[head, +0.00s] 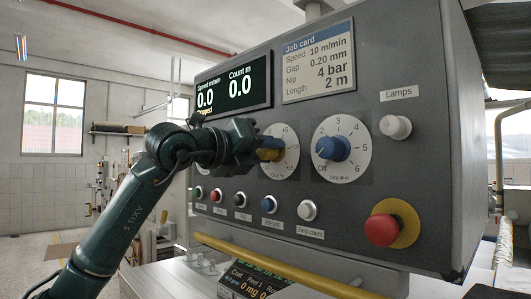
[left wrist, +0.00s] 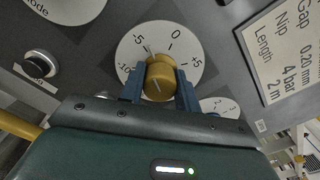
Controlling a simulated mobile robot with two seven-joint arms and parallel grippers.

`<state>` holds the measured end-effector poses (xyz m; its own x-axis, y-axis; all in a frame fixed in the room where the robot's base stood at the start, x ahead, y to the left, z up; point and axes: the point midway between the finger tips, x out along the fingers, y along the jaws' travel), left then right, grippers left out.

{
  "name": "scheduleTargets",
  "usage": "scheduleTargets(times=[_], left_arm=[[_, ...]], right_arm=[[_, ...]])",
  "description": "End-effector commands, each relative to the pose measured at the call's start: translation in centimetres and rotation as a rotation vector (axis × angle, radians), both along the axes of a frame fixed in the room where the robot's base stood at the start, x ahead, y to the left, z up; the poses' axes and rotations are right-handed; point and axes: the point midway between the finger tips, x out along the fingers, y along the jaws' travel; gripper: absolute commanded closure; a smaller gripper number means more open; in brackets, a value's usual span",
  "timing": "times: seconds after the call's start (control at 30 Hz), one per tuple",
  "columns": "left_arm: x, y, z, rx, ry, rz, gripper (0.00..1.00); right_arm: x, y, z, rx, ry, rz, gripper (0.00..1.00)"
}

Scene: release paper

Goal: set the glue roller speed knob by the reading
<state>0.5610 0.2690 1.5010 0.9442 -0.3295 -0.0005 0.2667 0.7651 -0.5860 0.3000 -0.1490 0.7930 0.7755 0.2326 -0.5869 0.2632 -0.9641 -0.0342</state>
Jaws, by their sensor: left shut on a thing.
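The yellow knob (head: 272,154) sits on a white round dial on the grey control panel (head: 420,150); small text under it seems to begin "Glue". My left gripper (head: 262,149) is at this knob, hiding part of the dial. In the left wrist view its blue fingers (left wrist: 159,86) are closed on both sides of the yellow knob (left wrist: 160,70). The dial (left wrist: 140,38) there shows -10, -5, 0 and +5; a pointer tip appears between -5 and 0. A lower display (head: 250,283) reads "Coat" and 0 mg, partly cut off. My right gripper is not in view.
A dark display (head: 232,86) reads speed 0.0, count 0.0. The job card (head: 318,62) lists 10 m/min. Buttons, a red stop button (head: 381,230) and a yellow rail (head: 280,266) lie below.

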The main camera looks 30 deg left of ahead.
Motion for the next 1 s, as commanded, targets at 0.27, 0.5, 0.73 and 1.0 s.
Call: scheduleTargets(times=[0.27,0.5,0.73,1.0], left_arm=[[-0.02,0.05,0.06,0.248,-0.088,0.002,0.91],[-0.03,0.02,0.08,0.448,-0.156,0.002,0.91],[-0.03,0.01,0.09,0.590,-0.206,0.002,0.91],[-0.05,0.01,0.10,0.682,-0.238,0.002,0.91]], right_arm=[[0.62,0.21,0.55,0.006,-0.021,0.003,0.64],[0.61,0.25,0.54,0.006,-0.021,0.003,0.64],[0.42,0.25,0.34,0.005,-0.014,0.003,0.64],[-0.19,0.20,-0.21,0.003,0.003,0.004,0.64]])
